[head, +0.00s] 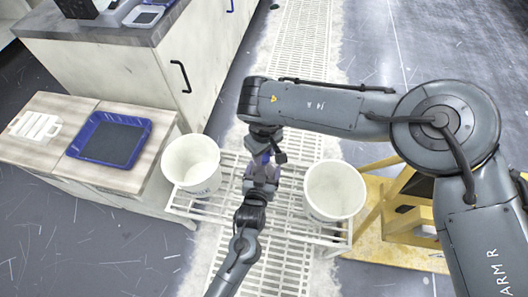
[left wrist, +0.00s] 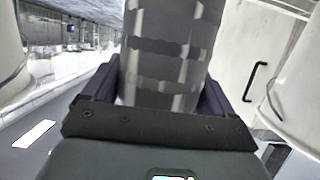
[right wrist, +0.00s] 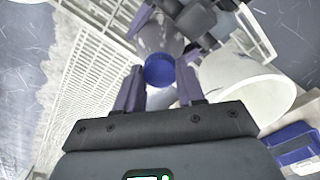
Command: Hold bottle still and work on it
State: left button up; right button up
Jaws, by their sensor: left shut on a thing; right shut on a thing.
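The bottle is a grey, glossy cylinder with darker bands. It fills the middle of the left wrist view (left wrist: 165,55), between the fingers of my left gripper (left wrist: 158,88), which is shut on its body. In the right wrist view its body (right wrist: 157,38) shows behind its round blue cap (right wrist: 159,70). My right gripper (right wrist: 158,84) is shut on the cap, a finger on each side. In the head view my right gripper (head: 264,152) is just above my left gripper (head: 260,176), and together they hide most of the bottle.
A white slatted rack (head: 225,213) lies below the grippers. One white bucket (head: 191,163) stands close on the left, another (head: 335,190) on the right. A blue tray (head: 110,140) and a white rack-like piece (head: 36,127) lie on the left bench. A yellow frame (head: 405,220) stands at right.

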jog(key=n, duration=1.3)
jog(key=shift+n, duration=0.3)
jog(key=n, duration=0.6)
jog(key=shift+r, duration=0.1)
jog(key=n, duration=2.6)
jog(key=shift+r, duration=0.1)
jog(key=n, duration=0.4)
jog(key=shift+n, duration=0.4)
jog(key=n, duration=0.2)
jog(key=shift+n, duration=0.3)
